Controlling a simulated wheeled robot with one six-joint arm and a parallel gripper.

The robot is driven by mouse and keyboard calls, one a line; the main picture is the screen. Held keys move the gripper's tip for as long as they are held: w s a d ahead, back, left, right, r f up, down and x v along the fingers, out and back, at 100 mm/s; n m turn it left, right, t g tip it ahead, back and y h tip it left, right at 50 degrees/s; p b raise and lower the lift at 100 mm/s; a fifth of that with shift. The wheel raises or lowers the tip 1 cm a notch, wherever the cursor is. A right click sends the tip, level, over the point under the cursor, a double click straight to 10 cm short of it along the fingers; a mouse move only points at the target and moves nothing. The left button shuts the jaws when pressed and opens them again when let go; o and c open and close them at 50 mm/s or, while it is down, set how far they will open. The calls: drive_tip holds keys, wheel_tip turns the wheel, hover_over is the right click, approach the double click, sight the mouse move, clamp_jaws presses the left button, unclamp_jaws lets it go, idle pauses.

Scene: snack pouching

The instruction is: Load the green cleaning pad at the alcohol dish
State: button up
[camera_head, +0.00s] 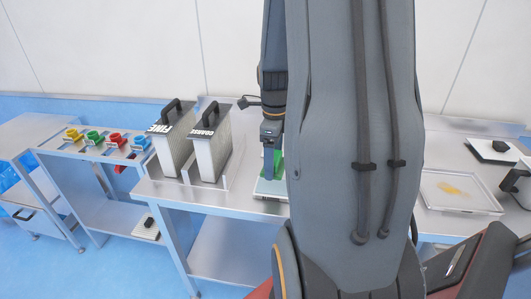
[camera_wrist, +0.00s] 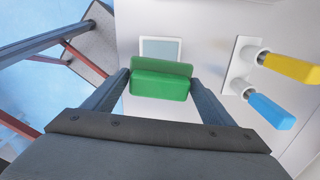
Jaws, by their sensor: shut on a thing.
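My gripper (camera_wrist: 162,88) is shut on the green cleaning pad (camera_wrist: 160,85), a block held crosswise between the two fingers in the wrist view. Just beyond the pad lies a shallow square dish with a pale rim (camera_wrist: 161,40), which looks like the alcohol dish; the pad hides its near part. In the head view, my gripper (camera_head: 272,160) points down over the steel table with the green pad (camera_head: 279,163) at its tips, above the pale dish (camera_head: 267,190). My arm hides the right side there. I cannot tell whether the pad touches the dish.
A white holder (camera_wrist: 239,65) with yellow (camera_wrist: 290,69) and blue (camera_wrist: 270,111) handled tools stands right of the pad in the wrist view. In the head view, two tall grater-like blocks (camera_head: 174,145) (camera_head: 210,148) stand left of my gripper. A clear tray (camera_head: 458,192) lies far right.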

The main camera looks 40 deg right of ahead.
drive_tip(key=b, duration=0.5)
hover_over(273, 186)
drive_tip(key=shift+w+d+f, duration=0.1)
drive_tip(key=shift+f, duration=2.8)
drive_tip(key=shift+f, duration=0.6)
drive_tip(key=shift+r, duration=0.1)
drive_tip(key=shift+r+p, duration=2.9)
drive_tip(key=shift+r, duration=0.6)
